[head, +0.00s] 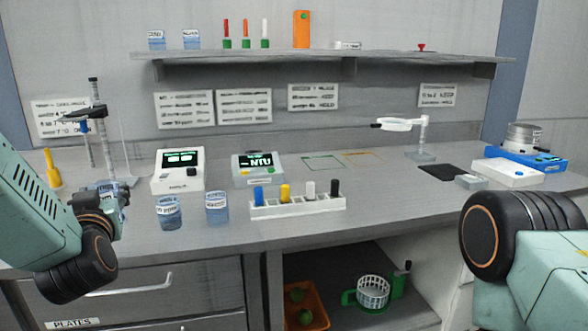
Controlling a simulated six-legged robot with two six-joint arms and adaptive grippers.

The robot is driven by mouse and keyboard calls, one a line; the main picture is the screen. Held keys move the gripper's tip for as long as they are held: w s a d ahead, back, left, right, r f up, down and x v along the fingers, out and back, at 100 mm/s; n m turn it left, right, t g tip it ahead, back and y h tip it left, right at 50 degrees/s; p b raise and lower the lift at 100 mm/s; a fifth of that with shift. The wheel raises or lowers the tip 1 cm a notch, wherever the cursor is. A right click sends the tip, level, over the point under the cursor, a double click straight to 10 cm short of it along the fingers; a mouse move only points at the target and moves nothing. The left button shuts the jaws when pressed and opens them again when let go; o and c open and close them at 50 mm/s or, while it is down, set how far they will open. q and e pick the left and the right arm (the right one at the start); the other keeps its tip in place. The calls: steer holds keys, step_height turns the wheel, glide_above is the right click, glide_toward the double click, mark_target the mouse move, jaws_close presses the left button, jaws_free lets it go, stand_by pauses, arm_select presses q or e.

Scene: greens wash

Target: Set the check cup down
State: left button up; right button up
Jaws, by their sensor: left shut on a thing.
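My left gripper (108,203) is at the left of the bench, in front of the stand, partly hidden by its own arm. It is shut on a small bluish clear cup with a white label (103,187), which I take as the check cup. Its label is not readable and its lower part is hidden; I cannot tell whether it touches the bench. Two similar labelled cups stand upright on the bench to the right, one nearer (168,213) and one beside it (216,207). My right gripper is out of view; only my right arm shows.
A stand (95,120) rises behind my left gripper. A white meter (179,172), a grey display box (258,168) and a rack of coloured markers (297,207) sit along the bench (400,205). A shelf (330,58) hangs above.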

arm_select(q)
steer(key=shift+w+d+r+h, duration=0.1)
steer(key=shift+d+r+h, duration=0.3)
steer(key=shift+d+r, duration=0.2)
steer(key=shift+w+d+r+m+t+h, duration=0.25)
steer(key=shift+m+t+h, duration=0.15)
steer(key=shift+m, duration=0.1)
steer(key=s+d+f+m+h, duration=0.3)
steer(key=d+f+m+h, duration=0.3)
steer(key=d+h, duration=0.45)
steer(key=s+d+f+m+h, duration=0.2)
steer(key=s+f, duration=0.4)
steer(key=f, duration=0.1)
steer(key=s+d+f+m+g+h, duration=0.1)
steer(key=s+d+f+h, duration=0.1)
steer(key=s+f, duration=0.5)
steer(key=shift+d+f+m, duration=0.15)
steer(key=shift+f+m, duration=0.25)
steer(key=shift+f, duration=0.3)
steer(key=shift+w+h, duration=0.1)
steer(key=shift+h, duration=0.15)
